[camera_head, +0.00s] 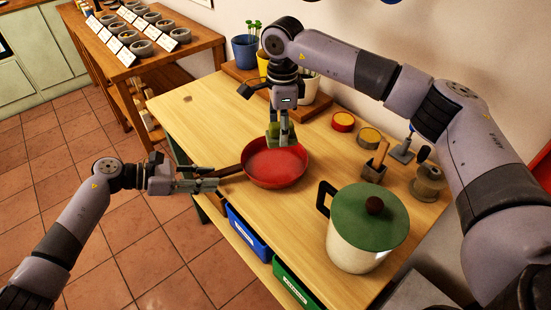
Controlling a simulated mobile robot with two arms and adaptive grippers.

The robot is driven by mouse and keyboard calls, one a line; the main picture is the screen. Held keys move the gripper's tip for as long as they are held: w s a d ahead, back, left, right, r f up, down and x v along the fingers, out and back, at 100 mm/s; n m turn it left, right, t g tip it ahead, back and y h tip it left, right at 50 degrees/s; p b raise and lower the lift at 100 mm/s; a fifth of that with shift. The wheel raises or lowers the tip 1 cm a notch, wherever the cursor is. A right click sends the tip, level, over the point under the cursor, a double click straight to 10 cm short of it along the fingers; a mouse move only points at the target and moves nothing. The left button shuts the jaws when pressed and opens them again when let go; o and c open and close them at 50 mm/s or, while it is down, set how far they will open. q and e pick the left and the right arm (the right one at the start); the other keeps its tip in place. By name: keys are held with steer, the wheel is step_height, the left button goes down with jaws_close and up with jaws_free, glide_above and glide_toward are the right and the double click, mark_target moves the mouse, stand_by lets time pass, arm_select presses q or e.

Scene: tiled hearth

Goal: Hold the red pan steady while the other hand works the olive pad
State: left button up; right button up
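The red pan (275,168) sits on the wooden table near its front left edge, its dark handle (231,170) pointing left past the edge. My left gripper (212,178) has its fingers on either side of the handle's end and looks shut on it. My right gripper (281,139) points down over the far side of the pan. An olive piece, which looks like the olive pad (283,133), shows between its fingers, low at the pan's inside. The fingers partly hide the pad, and I cannot see clearly whether it touches the pan.
A cream pot (355,250) with a green lid stands front right of the pan. Potted plants (245,50) stand behind. Blue (248,233) and green (293,287) bins sit below the front edge.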

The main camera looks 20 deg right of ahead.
arm_select(q)
steer(key=shift+o, duration=1)
